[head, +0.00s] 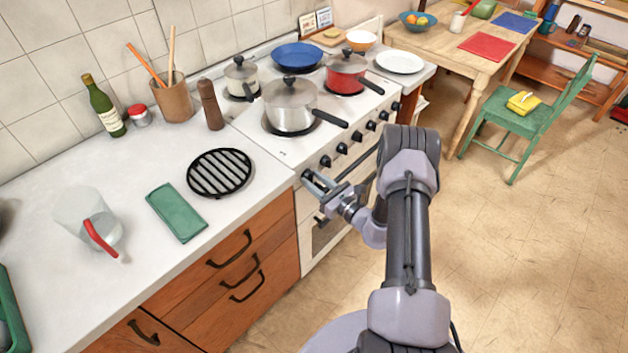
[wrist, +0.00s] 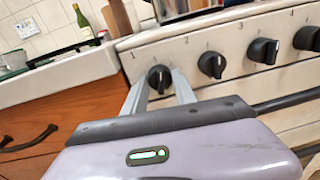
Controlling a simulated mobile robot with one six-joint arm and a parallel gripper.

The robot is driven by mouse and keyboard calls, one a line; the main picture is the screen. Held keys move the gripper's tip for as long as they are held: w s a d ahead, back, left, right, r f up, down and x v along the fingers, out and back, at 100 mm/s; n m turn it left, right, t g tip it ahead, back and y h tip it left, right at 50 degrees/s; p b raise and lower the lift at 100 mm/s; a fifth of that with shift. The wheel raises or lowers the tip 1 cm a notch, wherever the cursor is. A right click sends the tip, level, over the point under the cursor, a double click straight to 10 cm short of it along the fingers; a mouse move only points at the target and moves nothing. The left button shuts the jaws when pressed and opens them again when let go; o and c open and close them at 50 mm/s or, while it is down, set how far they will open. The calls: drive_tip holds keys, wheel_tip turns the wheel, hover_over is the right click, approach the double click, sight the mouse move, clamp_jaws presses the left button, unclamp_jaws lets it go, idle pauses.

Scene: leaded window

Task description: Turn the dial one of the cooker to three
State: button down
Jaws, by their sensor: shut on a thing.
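The white cooker (head: 285,153) has a row of black dials along its front panel. Dial one (wrist: 159,78) is the leftmost, under a printed 1 in the wrist view. My gripper (wrist: 160,80) has one finger on each side of this dial and is shut on it. In the head view my gripper (head: 309,177) is at the left end of the dial row and hides most of dial one. The dial's setting is too small to read. Dial two (wrist: 211,65) and dial three (wrist: 263,51) stand to the right, clear of the fingers.
A dark oven handle (wrist: 292,101) runs below the dials, near my gripper's right side. Wooden drawers (head: 240,270) are left of the cooker. The floor to the right is open.

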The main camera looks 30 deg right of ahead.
drive_tip(key=m, duration=0.4)
drive_tip(key=shift+m, duration=0.3)
drive_tip(key=m, duration=0.3)
drive_tip(key=shift+g+p, duration=0.3)
drive_tip(key=m, duration=0.4)
drive_tip(key=shift+d+r+m+y, duration=0.1)
drive_tip(key=shift+m+y, duration=0.2)
drive_tip(key=m, duration=0.3)
drive_tip(key=shift+m, duration=0.3)
drive_tip(key=m+y, duration=0.1)
drive_tip(key=m, duration=0.6)
drive_tip(key=shift+m+g, duration=0.3)
drive_tip(key=m, duration=0.8)
drive_tip(key=shift+y, duration=0.4)
drive_tip(key=shift+m, duration=0.4)
